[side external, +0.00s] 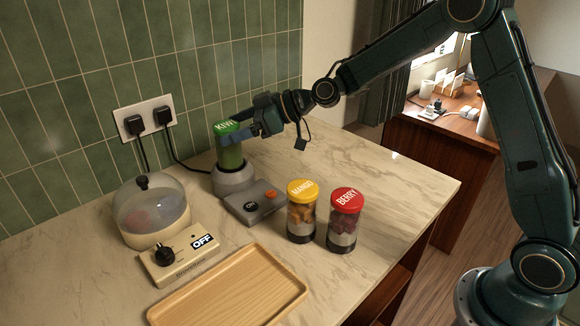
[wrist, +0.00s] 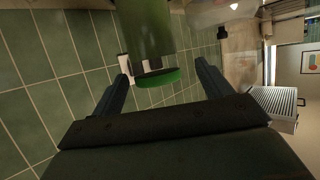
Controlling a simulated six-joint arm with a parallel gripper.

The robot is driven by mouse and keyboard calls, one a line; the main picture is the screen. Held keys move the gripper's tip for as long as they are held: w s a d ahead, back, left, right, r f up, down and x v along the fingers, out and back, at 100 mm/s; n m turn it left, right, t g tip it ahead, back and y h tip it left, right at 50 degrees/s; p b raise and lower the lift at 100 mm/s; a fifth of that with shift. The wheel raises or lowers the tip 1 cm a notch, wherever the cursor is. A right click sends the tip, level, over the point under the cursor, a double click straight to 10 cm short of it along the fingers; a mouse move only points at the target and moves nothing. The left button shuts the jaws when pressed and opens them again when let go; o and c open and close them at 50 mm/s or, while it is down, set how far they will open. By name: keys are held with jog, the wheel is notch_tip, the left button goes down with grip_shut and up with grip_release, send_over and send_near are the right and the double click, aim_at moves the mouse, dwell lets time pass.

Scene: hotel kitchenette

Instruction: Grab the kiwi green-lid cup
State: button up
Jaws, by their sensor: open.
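The kiwi cup (side external: 231,158) has a green lid marked KIWI and green contents. It stands upright on a grey appliance base (side external: 233,181) near the tiled wall. In the wrist view the cup (wrist: 143,30) appears upside down, with its green lid (wrist: 158,78) towards my gripper. My gripper (side external: 236,128) is open at the height of the lid and upper cup, its fingers reaching in from the right. In the wrist view the fingers of my gripper (wrist: 160,80) lie on either side of the lid, with gaps visible. Part of the cup is hidden behind a finger in the side view.
The mango cup (side external: 302,215) with a yellow lid and the berry cup (side external: 344,222) with a red lid stand to the right. A wooden tray (side external: 165,315) lies in front. A domed appliance (side external: 152,205) marked OFF is at left. Cords run from a wall outlet (side external: 145,117).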

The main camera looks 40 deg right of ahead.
aim_at(219, 132)
jog(key=shift+x, duration=2.35)
jog(key=shift+w+d+f, duration=0.1)
jog(key=shift+d, duration=0.1)
jog(key=c, duration=1.4)
jog(key=shift+r, duration=0.25)
notch_tip(219, 132, up, 20)
jog(key=shift+f, duration=0.15)
